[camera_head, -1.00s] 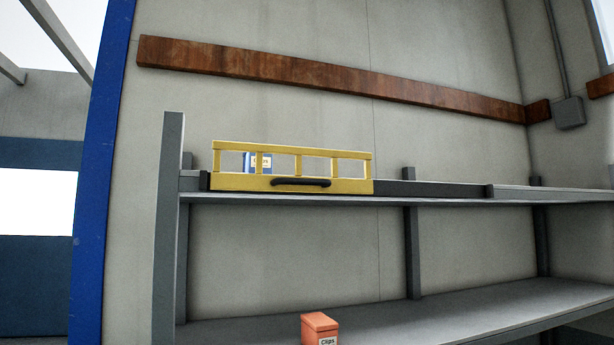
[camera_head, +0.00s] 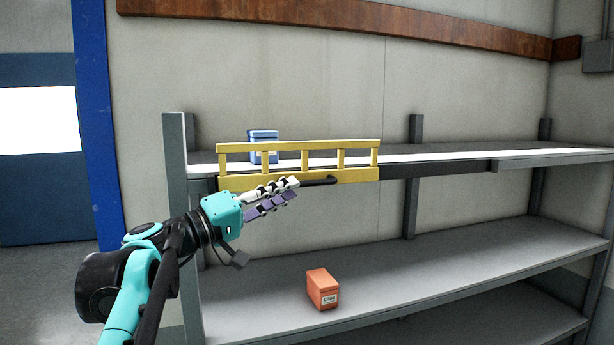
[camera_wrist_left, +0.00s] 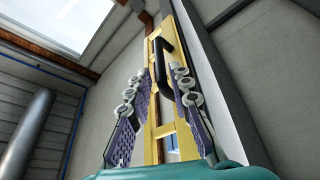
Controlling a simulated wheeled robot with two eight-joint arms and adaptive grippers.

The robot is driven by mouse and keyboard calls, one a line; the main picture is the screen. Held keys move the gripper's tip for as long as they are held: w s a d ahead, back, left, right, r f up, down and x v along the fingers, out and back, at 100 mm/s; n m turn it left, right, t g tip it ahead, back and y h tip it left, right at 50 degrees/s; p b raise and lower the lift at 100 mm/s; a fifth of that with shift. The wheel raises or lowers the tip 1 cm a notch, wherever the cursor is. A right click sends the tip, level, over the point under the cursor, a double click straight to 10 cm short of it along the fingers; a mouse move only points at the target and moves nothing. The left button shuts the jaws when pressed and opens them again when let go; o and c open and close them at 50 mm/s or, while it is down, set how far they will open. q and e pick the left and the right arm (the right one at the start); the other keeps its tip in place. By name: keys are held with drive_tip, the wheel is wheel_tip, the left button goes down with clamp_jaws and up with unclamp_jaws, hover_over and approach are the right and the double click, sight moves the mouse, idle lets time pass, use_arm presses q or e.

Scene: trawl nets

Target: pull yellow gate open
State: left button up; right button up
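The yellow gate (camera_head: 359,174) stands upright along the front edge of the upper shelf, with a black bar handle (camera_head: 321,181) low on its front. My left gripper (camera_head: 296,189) is in front of the gate, and its fingers cover the left part of the handle in the head view. In the left wrist view the fingers of my left gripper (camera_wrist_left: 167,82) are spread apart, with the gate (camera_wrist_left: 186,27) and the handle (camera_wrist_left: 164,60) showing between and beyond them. I cannot tell whether they touch the handle. My right gripper is not in view.
A blue box (camera_head: 263,136) stands on the upper shelf (camera_head: 450,156) behind the gate. An orange box labelled Clips (camera_head: 321,287) sits on the lower shelf (camera_head: 430,268). A grey shelf post (camera_head: 176,165) rises just left of the gate.

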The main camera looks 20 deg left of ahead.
sight(308, 183)
use_arm(q)
drive_tip(key=p+x, duration=0.1)
drive_tip(key=x, duration=0.5)
clamp_jaws()
